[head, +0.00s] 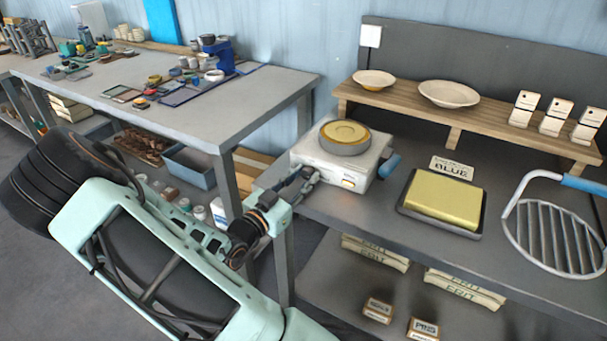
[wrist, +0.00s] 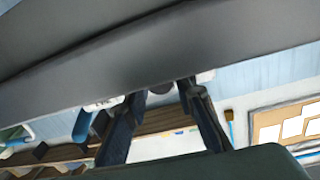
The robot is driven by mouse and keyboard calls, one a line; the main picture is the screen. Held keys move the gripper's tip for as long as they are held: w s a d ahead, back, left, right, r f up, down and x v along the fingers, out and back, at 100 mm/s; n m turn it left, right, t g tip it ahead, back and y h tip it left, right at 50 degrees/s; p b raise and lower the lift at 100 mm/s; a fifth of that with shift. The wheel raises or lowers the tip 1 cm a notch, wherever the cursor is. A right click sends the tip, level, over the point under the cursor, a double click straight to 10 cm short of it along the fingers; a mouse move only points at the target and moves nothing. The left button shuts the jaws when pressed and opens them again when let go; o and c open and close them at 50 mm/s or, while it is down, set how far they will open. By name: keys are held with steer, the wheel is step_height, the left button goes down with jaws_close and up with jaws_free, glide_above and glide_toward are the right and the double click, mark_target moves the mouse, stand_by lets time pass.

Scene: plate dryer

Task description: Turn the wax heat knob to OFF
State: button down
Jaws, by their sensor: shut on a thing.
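The white wax heater (head: 334,169) stands at the left end of the grey bench, with a round pan of yellow wax (head: 345,134) on top. My gripper (head: 311,177) is at the heater's front left in the head view. In the wrist view my gripper's two dark fingers (wrist: 163,92) reach up to the underside of a grey surface. A small dark part, likely the wax heat knob (wrist: 161,88), shows between the fingertips, and the gripper is shut on it. The head view hides the knob behind the gripper. I cannot read the knob's setting.
A blue handle (head: 389,165) sticks out at the heater's right. A tray with a yellow block (head: 446,200) and a wire rack (head: 550,235) lie further right. A wooden shelf (head: 480,122) with two bowls runs behind. A cluttered table (head: 215,110) stands at the left.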

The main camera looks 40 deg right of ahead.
steer(key=shift+n+p, duration=0.7)
steer(key=shift+n, duration=1.5)
steer(key=c, duration=1.6)
jaws_free()
steer(key=v, duration=1.2)
steer(key=shift+f, duration=0.2)
steer(key=shift+s, duration=0.1)
